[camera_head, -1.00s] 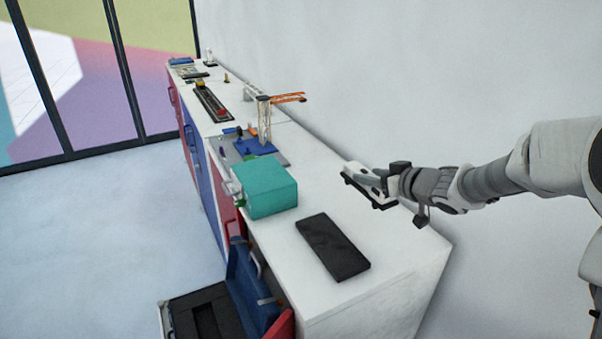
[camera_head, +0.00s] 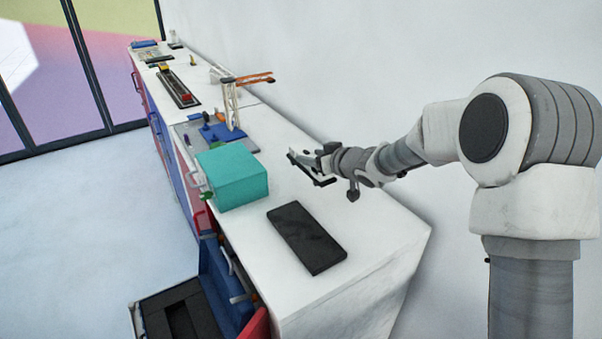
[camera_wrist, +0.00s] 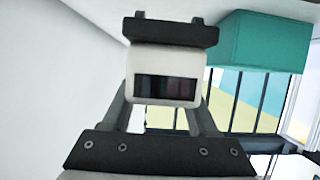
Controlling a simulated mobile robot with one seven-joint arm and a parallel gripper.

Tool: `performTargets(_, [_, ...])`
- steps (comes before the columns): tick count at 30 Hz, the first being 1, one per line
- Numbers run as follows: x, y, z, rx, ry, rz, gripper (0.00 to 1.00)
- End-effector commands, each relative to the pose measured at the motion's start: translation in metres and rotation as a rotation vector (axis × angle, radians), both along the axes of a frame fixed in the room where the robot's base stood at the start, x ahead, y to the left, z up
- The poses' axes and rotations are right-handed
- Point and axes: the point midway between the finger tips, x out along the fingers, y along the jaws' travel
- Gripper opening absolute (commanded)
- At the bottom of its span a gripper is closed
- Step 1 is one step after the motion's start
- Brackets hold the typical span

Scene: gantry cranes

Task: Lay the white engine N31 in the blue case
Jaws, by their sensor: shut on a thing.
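My gripper (camera_head: 310,168) hangs over the white worktop, right of the teal box. It is shut on a white block with a dark window, which I take for the white engine N31 (camera_wrist: 165,62). The engine sits between the grey fingers in the wrist view, with a black bar along its far end. In the head view it is small and partly hidden by the black gripper parts. The blue case (camera_head: 217,285) stands open at the lower left, beside the worktop's front. Its blue lid is raised, and a black insert with recesses (camera_head: 158,313) shows. Its lower part is cut off.
A teal box (camera_head: 232,180) stands at the worktop's front edge. A flat black slab (camera_head: 307,238) lies near the right end of the worktop (camera_head: 372,245). A gantry crane with an orange boom (camera_head: 232,100) stands farther back. A white wall runs behind.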

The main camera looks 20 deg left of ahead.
Motion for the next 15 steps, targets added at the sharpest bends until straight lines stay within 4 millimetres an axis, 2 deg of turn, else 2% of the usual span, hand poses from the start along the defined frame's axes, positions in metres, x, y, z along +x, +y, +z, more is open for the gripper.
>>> performTargets(1, [0.001,0.011,-0.006,0.002,0.0,0.003,0.0])
performTargets(6, [0.006,0.026,-0.014,0.001,-0.002,0.0,0.0])
performTargets(11, [0.007,0.027,-0.026,0.0,0.001,0.0,0.0])
performTargets(15, [0.006,0.028,-0.047,-0.001,0.001,0.001,0.0])
